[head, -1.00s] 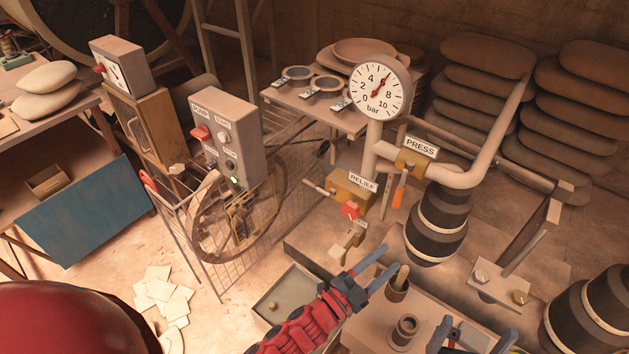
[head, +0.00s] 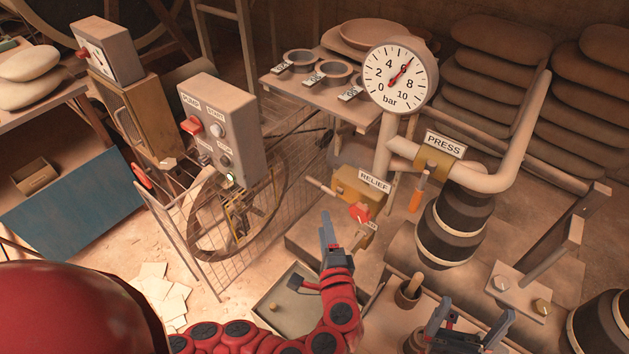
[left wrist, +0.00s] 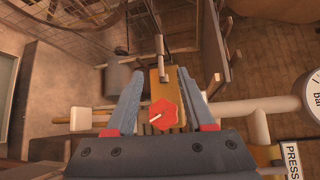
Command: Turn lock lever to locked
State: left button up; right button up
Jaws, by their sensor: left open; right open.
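The brass RELIEF valve block (head: 347,187) sits on the pipework below the gauge. A red knob (head: 359,213) is on its front, and a small pale lever with a tag (head: 360,236) hangs below it. In the left wrist view, the red knob (left wrist: 164,114) with a pale pointer lies between my finger lines, with a grey rod (left wrist: 160,72) beyond. I cannot tell for certain which part is the lock lever. My left gripper (head: 328,228) is open and empty, just left of the knob, apart from it. My right gripper (head: 474,312) is open and empty at the lower right.
The gauge (head: 400,76) reads about 6 bar. The PRESS valve with an orange handle (head: 416,200) stands to the right. The pump box (head: 220,128) and wire guard stand left.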

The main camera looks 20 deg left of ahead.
aim_at(315, 183)
pick_arm(q)
jog(key=p+x, duration=0.2)
jog(key=x, duration=1.4)
jog(key=shift+w+f, duration=0.1)
jog(key=shift+w, duration=0.1)
jog(key=shift+c, duration=0.2)
grip_shut()
dwell(0.5)
